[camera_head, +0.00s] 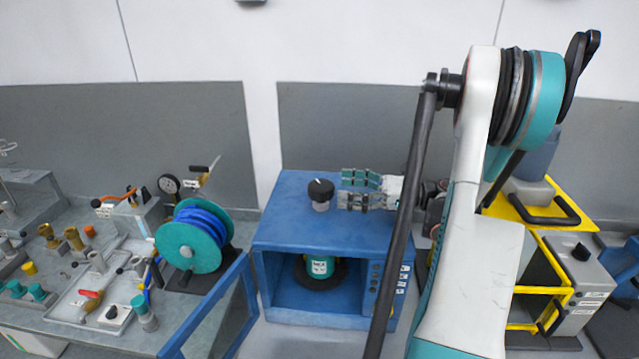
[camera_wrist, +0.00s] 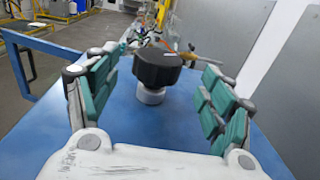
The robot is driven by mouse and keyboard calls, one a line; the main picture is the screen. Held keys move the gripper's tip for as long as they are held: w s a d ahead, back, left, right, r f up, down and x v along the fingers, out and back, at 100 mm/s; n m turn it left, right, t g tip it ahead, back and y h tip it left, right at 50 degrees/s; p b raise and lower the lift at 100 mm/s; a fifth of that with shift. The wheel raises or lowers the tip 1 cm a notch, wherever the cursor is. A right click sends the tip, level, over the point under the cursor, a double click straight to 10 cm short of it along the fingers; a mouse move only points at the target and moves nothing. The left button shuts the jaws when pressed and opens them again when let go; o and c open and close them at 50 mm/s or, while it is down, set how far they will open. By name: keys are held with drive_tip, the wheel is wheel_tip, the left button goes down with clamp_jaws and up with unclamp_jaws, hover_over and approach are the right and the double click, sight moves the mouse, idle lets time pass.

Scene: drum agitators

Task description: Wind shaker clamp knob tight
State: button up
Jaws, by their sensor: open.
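The clamp knob is a black round knob (camera_head: 321,189) on a pale collar, standing upright on top of the blue shaker cabinet (camera_head: 290,222). In the wrist view the knob (camera_wrist: 157,68) stands ahead, between and beyond the finger pads. My gripper (camera_head: 352,190) is just right of the knob, its teal-padded fingers apart and pointing left at it. In the wrist view my gripper (camera_wrist: 165,82) is open and empty, with a gap on both sides of the knob. A teal-labelled can (camera_head: 319,266) sits inside the cabinet's open front.
The cabinet's door (camera_head: 222,312) hangs open at the front left. A blue hose reel (camera_head: 190,240) and a bench with several fittings stand to the left. The cabinet top around the knob is clear.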

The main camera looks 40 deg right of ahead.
sight(320, 185)
drive_tip(key=x, duration=0.7)
drive_tip(key=shift+a, duration=0.1)
drive_tip(key=c, duration=1.1)
